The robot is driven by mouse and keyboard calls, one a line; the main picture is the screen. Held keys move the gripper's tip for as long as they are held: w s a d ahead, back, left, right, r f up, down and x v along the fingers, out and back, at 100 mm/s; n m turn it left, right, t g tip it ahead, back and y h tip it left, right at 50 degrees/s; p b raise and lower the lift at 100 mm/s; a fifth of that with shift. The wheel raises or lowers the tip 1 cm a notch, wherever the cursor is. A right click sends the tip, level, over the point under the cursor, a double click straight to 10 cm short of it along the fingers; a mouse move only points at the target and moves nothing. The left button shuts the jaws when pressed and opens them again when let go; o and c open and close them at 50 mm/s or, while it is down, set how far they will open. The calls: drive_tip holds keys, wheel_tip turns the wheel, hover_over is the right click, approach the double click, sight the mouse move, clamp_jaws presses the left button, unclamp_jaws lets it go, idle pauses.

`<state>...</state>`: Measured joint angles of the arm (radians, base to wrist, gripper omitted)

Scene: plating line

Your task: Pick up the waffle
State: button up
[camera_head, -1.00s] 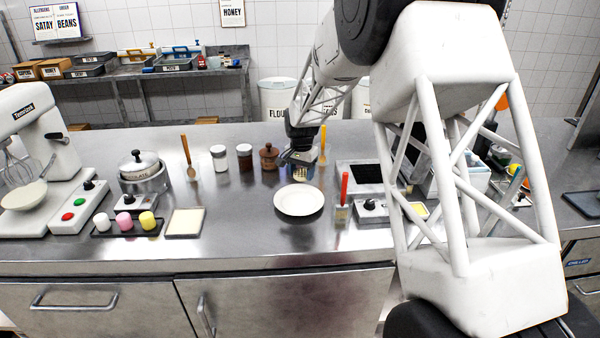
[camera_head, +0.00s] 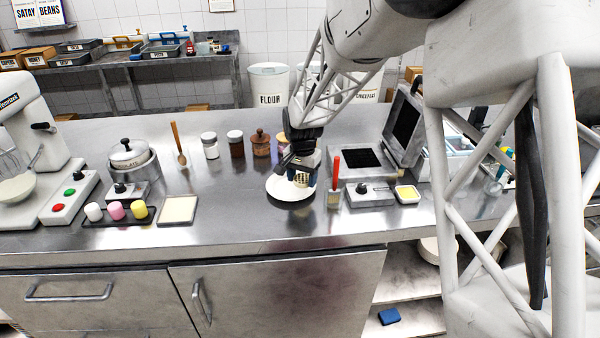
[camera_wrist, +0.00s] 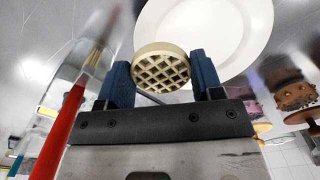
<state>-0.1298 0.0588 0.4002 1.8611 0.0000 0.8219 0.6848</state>
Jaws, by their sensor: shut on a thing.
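The waffle (camera_wrist: 162,68) is a round, pale tan disc with a square grid, and in the wrist view it sits between the two blue fingers of my gripper (camera_wrist: 163,84). My gripper is shut on it. In the head view my gripper (camera_head: 302,178) is over the right part of a white plate (camera_head: 283,192), and the waffle (camera_head: 301,180) shows small between the fingers. The plate also shows in the wrist view (camera_wrist: 240,40) behind the waffle. I cannot tell whether the waffle touches the plate.
A red-handled brush in a clear holder (camera_head: 335,185) stands just right of the plate. An open waffle iron (camera_head: 357,163) with a control box is further right. Several jars (camera_head: 235,143) stand behind, left of my gripper.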

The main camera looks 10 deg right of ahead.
drive_tip(key=shift+s, duration=0.4)
drive_tip(key=shift+r, duration=0.1)
idle(0.4)
